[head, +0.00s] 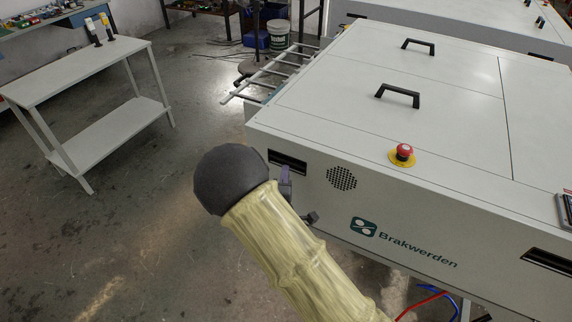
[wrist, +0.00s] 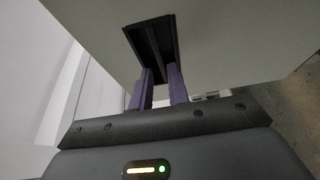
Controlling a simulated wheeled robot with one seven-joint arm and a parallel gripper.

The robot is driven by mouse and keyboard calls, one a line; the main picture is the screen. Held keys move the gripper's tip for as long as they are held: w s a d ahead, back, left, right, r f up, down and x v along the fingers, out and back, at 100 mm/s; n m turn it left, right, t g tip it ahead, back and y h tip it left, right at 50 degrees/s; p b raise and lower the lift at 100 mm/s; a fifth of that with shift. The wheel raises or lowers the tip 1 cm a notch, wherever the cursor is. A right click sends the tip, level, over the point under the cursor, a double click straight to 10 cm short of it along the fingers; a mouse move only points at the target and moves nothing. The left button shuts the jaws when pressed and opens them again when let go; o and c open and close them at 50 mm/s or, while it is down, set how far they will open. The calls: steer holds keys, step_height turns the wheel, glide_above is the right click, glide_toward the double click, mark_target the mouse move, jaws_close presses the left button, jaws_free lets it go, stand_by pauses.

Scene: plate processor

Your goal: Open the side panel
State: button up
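The white machine's side panel (head: 400,215) faces me in the head view and carries the Brakwerden logo. A black recessed handle (head: 288,161) sits near its upper left corner, and a second one (head: 548,261) is at the right. My gripper (head: 287,178) is at the left handle, partly hidden by my wrist. In the wrist view, the two purple fingers (wrist: 160,68) are apart, with their tips at the lower end of the dark handle recess (wrist: 153,42). I see nothing clearly clamped between them. Whether the tips touch the handle, I cannot tell.
A red emergency button (head: 403,152) stands on the machine's top near the front edge, with black lid handles (head: 398,92) behind. A roller frame (head: 262,78) sticks out at the machine's back left. A white table (head: 85,70) stands at left, with open floor between.

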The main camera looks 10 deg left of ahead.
mark_target(287, 162)
steer(key=w, duration=0.3)
steer(key=shift+w+a, duration=0.2)
steer(key=shift+w, duration=0.1)
steer(key=shift+d, duration=0.1)
steer(key=shift+w, duration=0.1)
steer(key=c, duration=0.3)
jaws_close()
steer(key=shift+f, duration=0.15)
